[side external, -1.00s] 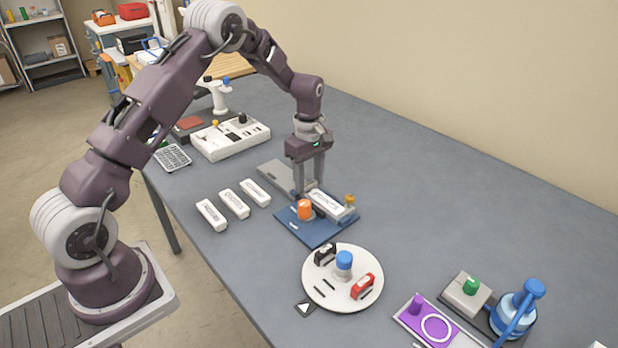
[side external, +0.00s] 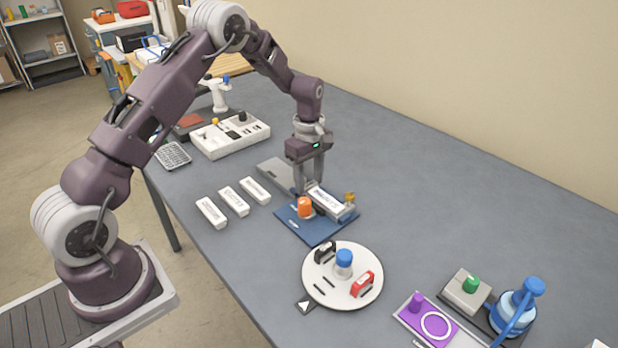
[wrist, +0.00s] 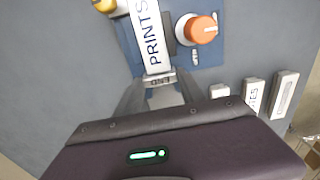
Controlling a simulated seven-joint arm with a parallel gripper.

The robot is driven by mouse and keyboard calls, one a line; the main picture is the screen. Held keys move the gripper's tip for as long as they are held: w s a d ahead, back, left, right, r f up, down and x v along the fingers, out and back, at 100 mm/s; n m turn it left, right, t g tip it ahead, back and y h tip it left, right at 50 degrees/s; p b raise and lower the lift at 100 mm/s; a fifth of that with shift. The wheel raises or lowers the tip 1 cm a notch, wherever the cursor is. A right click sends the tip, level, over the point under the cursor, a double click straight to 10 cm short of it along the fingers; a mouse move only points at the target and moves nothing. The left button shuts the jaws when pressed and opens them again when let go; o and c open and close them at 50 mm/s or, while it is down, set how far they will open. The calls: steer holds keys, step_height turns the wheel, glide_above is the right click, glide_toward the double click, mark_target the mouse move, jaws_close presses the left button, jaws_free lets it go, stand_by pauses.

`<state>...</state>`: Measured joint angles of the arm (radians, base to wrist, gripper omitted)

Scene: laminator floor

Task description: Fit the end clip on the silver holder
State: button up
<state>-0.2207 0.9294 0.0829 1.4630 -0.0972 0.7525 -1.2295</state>
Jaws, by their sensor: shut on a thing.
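The holder (side external: 341,211) lies on a blue base, with a white strip in it. In the wrist view the strip (wrist: 151,42) reads "PRINTS". My gripper (wrist: 160,88) is shut on a small grey end clip (wrist: 160,79) marked "END". The clip is right at the near end of the strip, and its lettering is upside down in this view. I cannot tell whether it is fully seated. In the side view my gripper (side external: 309,185) points down at the holder's back left end, and its fingers hide the clip.
The blue base (side external: 313,235) carries an orange knob (side external: 305,207). Three white label blocks (side external: 234,201) lie to the left. A round white plate (side external: 330,297) with black and red pieces stands in front. Purple, green and blue devices are at the front right. The table at the right rear is clear.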

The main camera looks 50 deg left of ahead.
stand_by(0.3)
steer(key=o, duration=1.3)
steer(key=shift+o, duration=0.2)
steer(key=o, duration=0.3)
steer(key=shift+r, duration=3.75)
